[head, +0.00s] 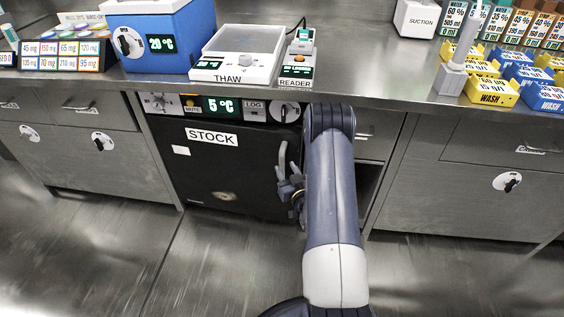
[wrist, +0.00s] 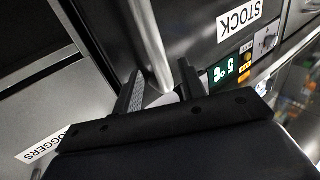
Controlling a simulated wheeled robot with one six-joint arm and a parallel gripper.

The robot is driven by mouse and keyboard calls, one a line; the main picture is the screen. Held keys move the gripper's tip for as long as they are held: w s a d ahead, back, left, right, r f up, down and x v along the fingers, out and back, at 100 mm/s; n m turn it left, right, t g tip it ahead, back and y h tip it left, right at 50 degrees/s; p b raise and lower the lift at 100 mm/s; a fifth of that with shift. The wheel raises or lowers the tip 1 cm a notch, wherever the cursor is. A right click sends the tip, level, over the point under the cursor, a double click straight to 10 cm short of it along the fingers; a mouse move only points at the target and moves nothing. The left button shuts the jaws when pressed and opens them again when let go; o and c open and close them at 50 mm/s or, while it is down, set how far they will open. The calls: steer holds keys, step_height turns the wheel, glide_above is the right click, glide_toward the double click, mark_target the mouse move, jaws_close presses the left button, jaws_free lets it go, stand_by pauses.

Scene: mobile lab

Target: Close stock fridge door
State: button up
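The stock fridge stands under the counter, with a dark door (head: 225,165) labelled STOCK and a control strip (head: 222,107) reading 5 °C above it. The door looks flush or nearly so; my arm hides its right edge, so I cannot tell if a gap is there. The upright door handle (head: 283,158) is a grey bar near the right edge. My gripper (head: 291,187) is at the handle's lower part. In the wrist view, the fingers of my gripper (wrist: 160,88) are apart, with the handle (wrist: 150,45) between them; contact is unclear.
A dark open recess (head: 369,183) lies right of the fridge, partly behind my arm. Drawer cabinets (head: 95,135) stand on the left and others (head: 490,180) on the right. The counter (head: 370,75) above carries a thaw unit, a reader and bins. The floor in front is clear.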

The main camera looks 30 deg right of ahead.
mark_target(283, 164)
steer(key=shift+w+d, duration=0.2)
steer(key=shift+w, duration=2.1)
jaws_close()
